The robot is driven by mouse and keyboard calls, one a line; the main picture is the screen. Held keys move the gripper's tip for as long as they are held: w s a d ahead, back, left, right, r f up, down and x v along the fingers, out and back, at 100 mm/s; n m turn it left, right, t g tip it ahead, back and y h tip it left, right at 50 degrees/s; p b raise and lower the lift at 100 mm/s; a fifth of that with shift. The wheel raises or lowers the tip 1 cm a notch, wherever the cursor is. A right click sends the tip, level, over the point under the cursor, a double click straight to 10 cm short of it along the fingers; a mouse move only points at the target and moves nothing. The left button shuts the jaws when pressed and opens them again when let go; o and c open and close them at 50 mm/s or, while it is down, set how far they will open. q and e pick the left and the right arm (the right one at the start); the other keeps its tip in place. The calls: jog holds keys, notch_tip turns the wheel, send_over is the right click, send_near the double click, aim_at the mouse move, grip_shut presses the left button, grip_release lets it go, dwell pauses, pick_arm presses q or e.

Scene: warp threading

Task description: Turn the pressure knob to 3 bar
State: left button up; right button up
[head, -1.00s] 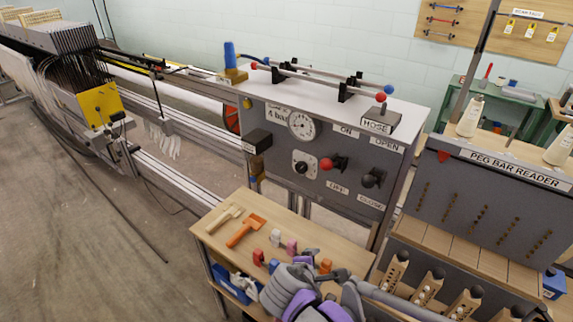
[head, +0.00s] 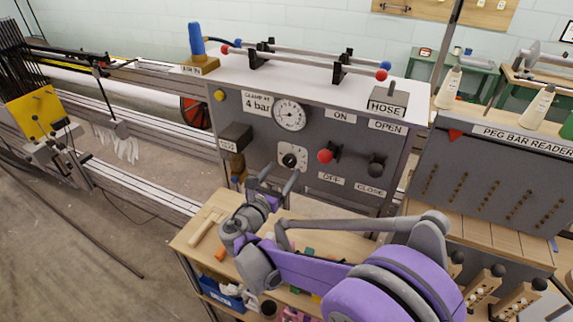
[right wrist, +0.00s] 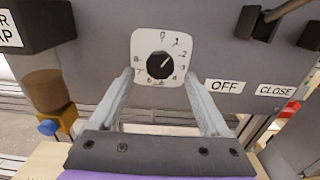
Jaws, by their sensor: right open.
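The black pressure knob (head: 289,160) sits on a white numbered dial plate (head: 293,149) on the grey panel, below a round gauge (head: 290,115). In the right wrist view the knob (right wrist: 160,65) shows close up; its light mark points up and to the right, but the exact number is hard to read. My right gripper (head: 277,177) is open, its fingers pointing at the dial. In the right wrist view the fingertips (right wrist: 159,76) flank the dial plate's lower part, with no grip on the knob. Contact cannot be told. My left gripper is out of view.
A sign (head: 259,104) reads 4 bar. A dark box (head: 236,137) juts out on the left. A wooden table (head: 196,240) with tools lies below.

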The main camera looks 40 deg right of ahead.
aim_at(288, 164)
jog(key=shift+x, duration=1.75)
grip_shut()
